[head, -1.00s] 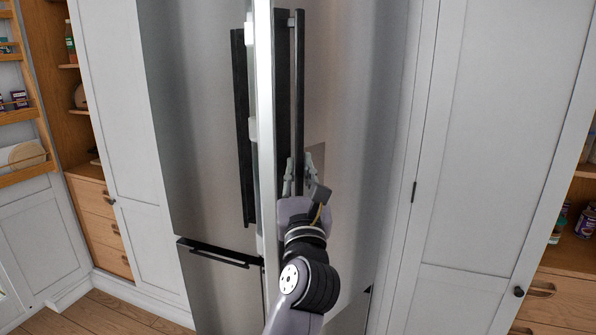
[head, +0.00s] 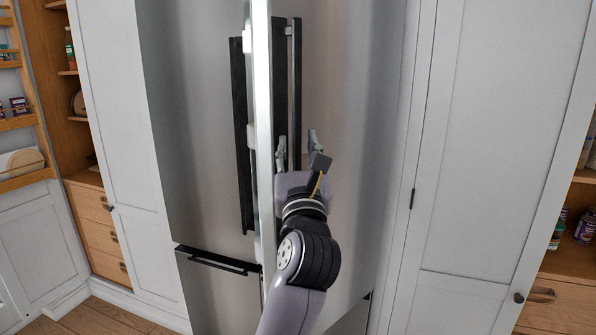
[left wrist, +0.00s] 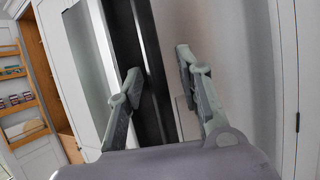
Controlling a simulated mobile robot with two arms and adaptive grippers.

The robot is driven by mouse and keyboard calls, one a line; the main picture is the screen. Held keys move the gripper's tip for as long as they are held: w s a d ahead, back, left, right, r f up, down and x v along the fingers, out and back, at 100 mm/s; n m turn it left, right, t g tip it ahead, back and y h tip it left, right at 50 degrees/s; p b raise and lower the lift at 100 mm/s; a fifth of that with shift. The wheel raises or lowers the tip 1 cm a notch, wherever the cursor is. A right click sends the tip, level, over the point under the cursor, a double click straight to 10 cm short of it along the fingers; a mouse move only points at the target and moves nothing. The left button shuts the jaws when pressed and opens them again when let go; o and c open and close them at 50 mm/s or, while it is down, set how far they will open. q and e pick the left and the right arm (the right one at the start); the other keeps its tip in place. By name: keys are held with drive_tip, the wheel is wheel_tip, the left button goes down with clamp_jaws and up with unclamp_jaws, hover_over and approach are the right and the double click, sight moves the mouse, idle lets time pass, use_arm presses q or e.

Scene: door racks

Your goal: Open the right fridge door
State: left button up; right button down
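The right fridge door (head: 345,110) is a steel panel standing slightly ajar, with its pale inner edge (head: 261,120) facing me. Its long dark vertical handle (head: 297,80) shows in the head view and as a dark bar in the left wrist view (left wrist: 153,60). My left gripper (head: 297,148) is open at the lower end of this handle. Its fingers are spread to either side of the bar, and nothing is gripped. In the left wrist view the left gripper (left wrist: 160,65) also shows its two fingers apart. My right gripper is not in view.
The left fridge door (head: 195,130) with its black handle (head: 241,130) is beside the open edge. A lower drawer (head: 215,285) is beneath. A tall white cabinet (head: 480,140) stands close on the right; wooden shelves (head: 75,120) are at left.

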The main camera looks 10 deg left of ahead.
sight(299, 126)
use_arm(q)
wheel_tip(299, 126, up, 4)
drive_tip(key=shift+r, duration=0.25)
drive_tip(key=shift+c, duration=0.5)
